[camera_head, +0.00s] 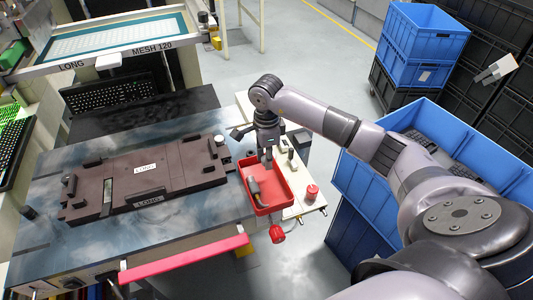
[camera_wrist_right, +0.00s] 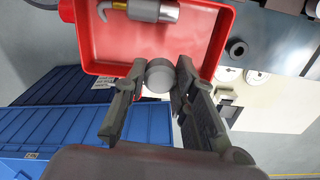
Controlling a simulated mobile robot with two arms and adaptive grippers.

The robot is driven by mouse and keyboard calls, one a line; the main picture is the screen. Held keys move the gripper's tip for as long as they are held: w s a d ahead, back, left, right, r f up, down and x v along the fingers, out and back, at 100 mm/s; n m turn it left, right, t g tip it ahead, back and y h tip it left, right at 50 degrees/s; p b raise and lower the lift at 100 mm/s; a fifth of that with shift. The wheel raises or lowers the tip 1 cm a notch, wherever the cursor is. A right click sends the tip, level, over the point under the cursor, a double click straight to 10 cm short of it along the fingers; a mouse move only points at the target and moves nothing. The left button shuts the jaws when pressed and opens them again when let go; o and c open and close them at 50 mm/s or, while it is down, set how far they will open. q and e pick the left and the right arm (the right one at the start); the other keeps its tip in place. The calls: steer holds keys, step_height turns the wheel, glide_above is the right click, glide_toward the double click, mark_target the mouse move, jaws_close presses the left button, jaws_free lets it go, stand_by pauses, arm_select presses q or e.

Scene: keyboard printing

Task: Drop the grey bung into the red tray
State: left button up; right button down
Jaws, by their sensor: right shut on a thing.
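The grey bung (camera_wrist_right: 160,76) is a short round plug, seen between the fingertips in the right wrist view. My right gripper (camera_wrist_right: 159,84) is shut on it; it also shows in the head view (camera_head: 266,156), at the far end of the red tray (camera_head: 277,188). The tray lies beyond the bung in the right wrist view (camera_wrist_right: 110,38). The bung is above or near the tray's edge; its height is hard to tell. My left gripper is not in view.
A red knob (camera_head: 312,191) is right of the tray. A dark brown fixture (camera_head: 170,178) is on the table to the left. Blue crates (camera_head: 365,190) stand on the right.

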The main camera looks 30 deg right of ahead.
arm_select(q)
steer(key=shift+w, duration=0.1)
arm_select(e)
steer(key=c, duration=1.2)
jaws_free()
steer(key=shift+c, duration=0.2)
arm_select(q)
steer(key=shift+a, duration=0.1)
arm_select(e)
step_height(320, 180, up, 12)
